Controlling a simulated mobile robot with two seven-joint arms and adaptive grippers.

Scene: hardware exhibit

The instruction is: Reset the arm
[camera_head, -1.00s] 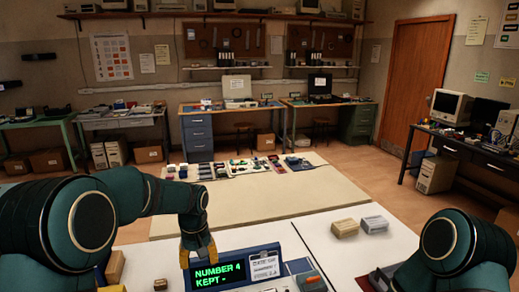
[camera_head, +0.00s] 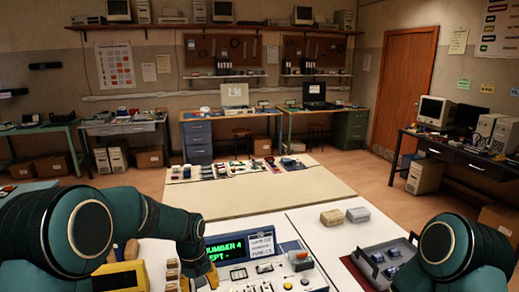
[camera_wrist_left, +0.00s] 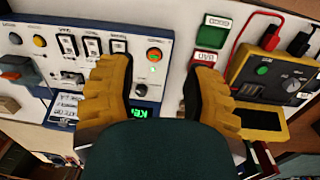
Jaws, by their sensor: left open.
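My left arm comes in from the left in the head view, bent, with the yellow-fingered left gripper (camera_head: 208,276) pointing down at the left end of a blue-framed console. The console's display (camera_head: 228,250) has green letters, partly hidden by the gripper. In the left wrist view the left gripper (camera_wrist_left: 160,88) is open, its fingers wide apart with nothing between them. Beyond the fingers lies the console panel (camera_wrist_left: 90,22), with switches and a round orange-red knob or button (camera_wrist_left: 154,55). My right arm (camera_head: 450,250) shows at the right; its gripper is out of view.
A yellow meter (camera_wrist_left: 268,72) with red and black leads and a green block (camera_wrist_left: 214,30) lie beside the console. A grey tray (camera_head: 385,262) sits near my right arm. The beige table (camera_head: 260,190) beyond is largely clear.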

